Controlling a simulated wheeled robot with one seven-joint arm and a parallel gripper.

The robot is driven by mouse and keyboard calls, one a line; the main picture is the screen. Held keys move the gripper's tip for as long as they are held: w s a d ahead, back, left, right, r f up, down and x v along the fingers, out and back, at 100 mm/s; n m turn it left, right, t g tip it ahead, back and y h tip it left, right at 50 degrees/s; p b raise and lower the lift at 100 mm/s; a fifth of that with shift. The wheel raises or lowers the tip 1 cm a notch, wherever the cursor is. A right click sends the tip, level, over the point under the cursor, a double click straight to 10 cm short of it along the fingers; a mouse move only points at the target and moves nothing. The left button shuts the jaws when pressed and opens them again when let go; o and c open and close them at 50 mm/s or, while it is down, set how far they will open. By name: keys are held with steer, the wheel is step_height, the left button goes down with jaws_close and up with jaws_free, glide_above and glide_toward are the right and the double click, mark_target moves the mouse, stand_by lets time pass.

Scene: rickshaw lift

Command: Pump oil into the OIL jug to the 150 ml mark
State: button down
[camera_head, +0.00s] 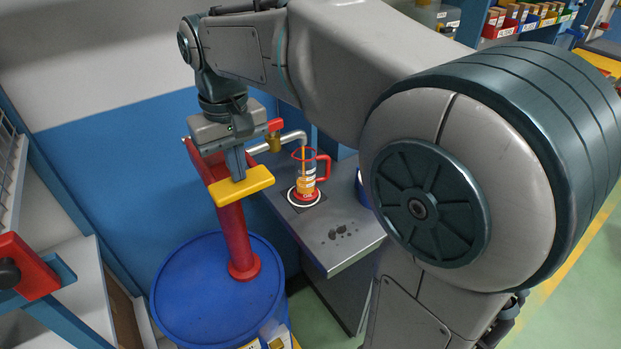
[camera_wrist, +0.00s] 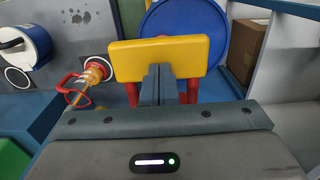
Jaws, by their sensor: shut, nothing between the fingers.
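The OIL jug (camera_head: 308,186), clear with a red handle and red rim, stands upright on a white ring on the grey bench. It holds orange oil; its marks are too small to read. An orange stream shows below the metal spout (camera_head: 290,139). The jug also shows in the wrist view (camera_wrist: 93,77). The red pump (camera_head: 235,238) stands on the blue drum (camera_head: 205,295). My gripper (camera_head: 237,174) is shut and empty, its fingertips at the yellow pump handle pad (camera_head: 252,184). In the wrist view the fingertips (camera_wrist: 158,72) overlap the pad (camera_wrist: 140,55); contact is unclear.
A red-levered brass valve (camera_head: 273,143) sits on the spout pipe. A blue container (camera_head: 363,189) is partly hidden by my arm. A blue wall (camera_head: 110,180) lies behind. Shelves with coloured bins (camera_head: 497,27) stand far right.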

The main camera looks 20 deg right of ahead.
steer(key=shift+f+b, duration=1.5)
steer(key=shift+f, duration=0.8)
step_height(320, 180, up, 11)
steer(key=p, duration=0.9)
steer(key=shift+f, duration=0.1)
steer(key=shift+f+b, duration=3.75)
steer(key=shift+f, duration=1.55)
step_height(320, 180, up, 11)
steer(key=p, duration=0.9)
steer(key=shift+f, duration=0.1)
step_height(320, 180, up, 6)
steer(key=p, duration=0.4)
glide_above(240, 184)
steer(key=w, duration=0.2)
steer(key=shift+s, duration=0.25)
